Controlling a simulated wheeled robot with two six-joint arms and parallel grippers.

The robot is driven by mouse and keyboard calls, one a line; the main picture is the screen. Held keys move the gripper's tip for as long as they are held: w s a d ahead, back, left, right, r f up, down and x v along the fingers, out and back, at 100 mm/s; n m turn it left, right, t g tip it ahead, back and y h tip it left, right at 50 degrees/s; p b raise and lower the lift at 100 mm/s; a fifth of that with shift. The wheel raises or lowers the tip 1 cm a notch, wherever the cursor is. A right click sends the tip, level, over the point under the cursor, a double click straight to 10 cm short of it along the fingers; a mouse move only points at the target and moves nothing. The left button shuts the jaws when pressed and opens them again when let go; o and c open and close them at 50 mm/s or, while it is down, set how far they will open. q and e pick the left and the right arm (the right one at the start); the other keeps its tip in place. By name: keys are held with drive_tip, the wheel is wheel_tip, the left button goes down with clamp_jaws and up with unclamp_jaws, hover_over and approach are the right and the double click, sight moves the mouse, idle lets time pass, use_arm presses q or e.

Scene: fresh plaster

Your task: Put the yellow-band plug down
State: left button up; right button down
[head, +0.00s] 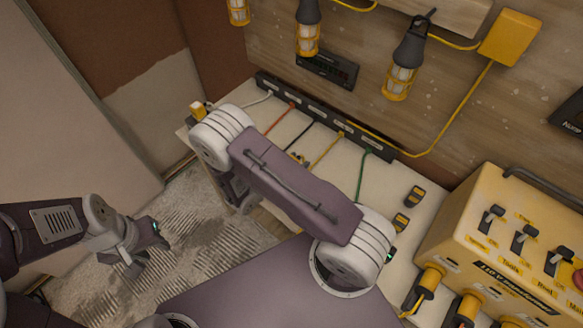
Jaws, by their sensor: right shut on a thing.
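My right arm (297,190) reaches across the bench, and its upper link covers what lies beneath it. The fingers of my right gripper are hidden behind this arm, so anything in them is hidden too. A small yellow and dark piece (298,158) shows at the link's upper edge; I cannot tell whether it is the yellow-band plug. Two dark plugs with yellow bands, an upper one (415,196) and a lower one (400,222), lie on the bench to the right. My left gripper (150,254) is open and empty above the ridged floor, left of the bench.
A black socket strip (325,115) runs along the bench's back with several coloured cords. A yellow transformer box (510,235) stands at right. Caged lamps, including one grey-topped lamp (402,70), hang above. A small yellow and white object (197,108) is by the bench's left end.

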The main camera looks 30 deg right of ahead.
drive_tip(key=shift+w+a+f, duration=0.45)
drive_tip(key=shift+w, duration=0.05)
wheel_tip(320, 180, down, 4)
drive_tip(key=shift+w+r+p, duration=0.1)
drive_tip(key=shift+r+p, duration=0.1)
drive_tip(key=shift+p, duration=0.3)
drive_tip(key=shift+f, duration=0.25)
drive_tip(key=shift+f+b, duration=0.25)
drive_tip(key=shift+b, duration=0.05)
drive_tip(key=c, duration=0.8)
unclamp_jaws()
drive_tip(key=shift+r, duration=0.1)
drive_tip(key=shift+c, duration=0.2)
